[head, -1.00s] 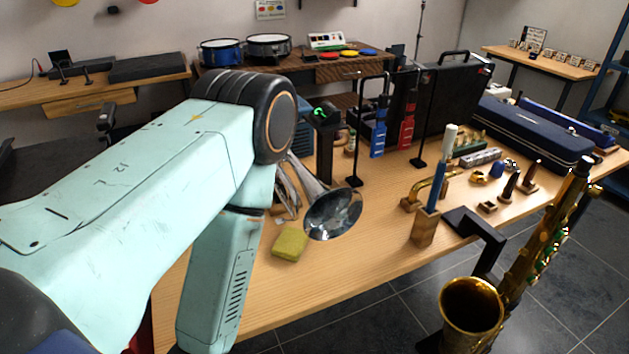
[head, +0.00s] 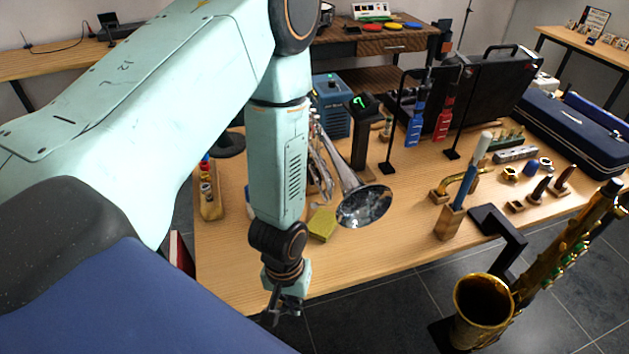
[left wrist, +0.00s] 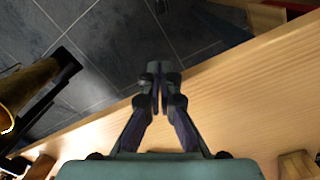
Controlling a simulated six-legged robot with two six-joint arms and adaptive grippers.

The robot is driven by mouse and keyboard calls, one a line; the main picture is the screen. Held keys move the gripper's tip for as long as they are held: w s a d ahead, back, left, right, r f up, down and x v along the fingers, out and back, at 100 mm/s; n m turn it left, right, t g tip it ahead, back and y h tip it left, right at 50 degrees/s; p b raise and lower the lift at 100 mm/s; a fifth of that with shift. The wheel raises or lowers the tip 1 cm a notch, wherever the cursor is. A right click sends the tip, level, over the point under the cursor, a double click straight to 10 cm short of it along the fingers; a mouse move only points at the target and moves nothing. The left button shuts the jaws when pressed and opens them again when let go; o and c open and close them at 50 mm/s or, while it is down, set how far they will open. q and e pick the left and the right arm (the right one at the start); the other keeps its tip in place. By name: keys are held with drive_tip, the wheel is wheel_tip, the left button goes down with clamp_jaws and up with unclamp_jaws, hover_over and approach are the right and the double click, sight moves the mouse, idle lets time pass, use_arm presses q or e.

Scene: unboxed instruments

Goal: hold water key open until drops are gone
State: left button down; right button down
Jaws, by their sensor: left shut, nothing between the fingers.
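A silver trumpet (head: 364,205) lies on the wooden table (head: 350,260), its bell toward the front. Its valves and tubing are partly hidden behind my left arm. The water key and any drops are too small or hidden to make out. My left gripper (head: 285,306) hangs at the table's front edge, apart from the trumpet. In the left wrist view the left gripper (left wrist: 159,84) has its fingers together with nothing between them, over the edge and the dark floor tiles. My right gripper does not show.
A yellow sponge (head: 322,224) lies beside the trumpet's bell. A digital display on a stand (head: 362,105) rises behind it. A wooden holder with a blue stick (head: 450,219) stands to the right. A saxophone (head: 484,308) stands at the front right.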

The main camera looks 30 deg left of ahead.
use_arm(q)
drive_tip(key=w+a+r+n+p, duration=0.3)
drive_tip(key=w+r, duration=0.8)
drive_tip(key=w, duration=0.1)
wheel_tip(320, 180, up, 14)
drive_tip(key=n+p, duration=0.2)
drive_tip(key=n, duration=0.1)
hover_over(314, 205)
drive_tip(key=shift+f+y, duration=0.1)
drive_tip(key=shift+y, duration=0.3)
wheel_tip(314, 205, down, 13)
drive_tip(key=shift+s+r, duration=0.1)
drive_tip(key=shift+r, duration=0.1)
drive_tip(key=shift+f, duration=0.8)
